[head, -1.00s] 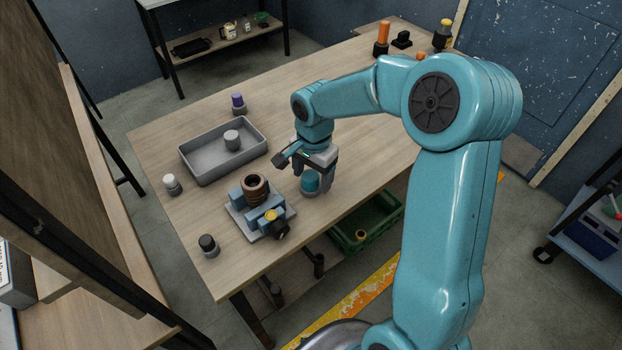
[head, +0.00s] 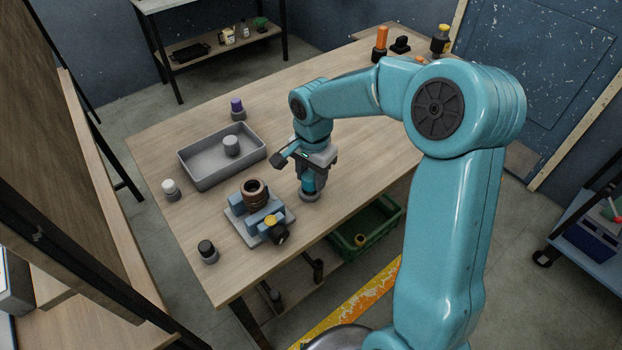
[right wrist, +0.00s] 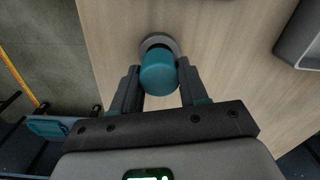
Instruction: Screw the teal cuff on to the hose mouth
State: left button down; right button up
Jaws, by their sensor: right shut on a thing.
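The teal cuff (head: 308,185) stands upright on a small round grey stand (head: 309,197) on the workbench. My right gripper (head: 313,178) is shut on the cuff from above. In the right wrist view the cuff (right wrist: 158,75) sits between the two dark fingers of the gripper (right wrist: 158,70), with the stand (right wrist: 155,41) behind it. The hose mouth, a brown ring (head: 255,188), faces up in a clamp with blue blocks (head: 264,216), left of the gripper. My left gripper is not in view.
A grey tray (head: 190,176) with a grey round piece inside lies behind the clamp. Capped stands with purple (head: 237,106), white (head: 170,188) and black (head: 207,249) tops stand around it. A green crate (head: 366,237) is below the front edge.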

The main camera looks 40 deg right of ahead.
aim_at(311, 174)
notch_tip(311, 174, up, 18)
jog(key=shift+r+p, duration=0.25)
jog(key=shift+p, duration=0.25)
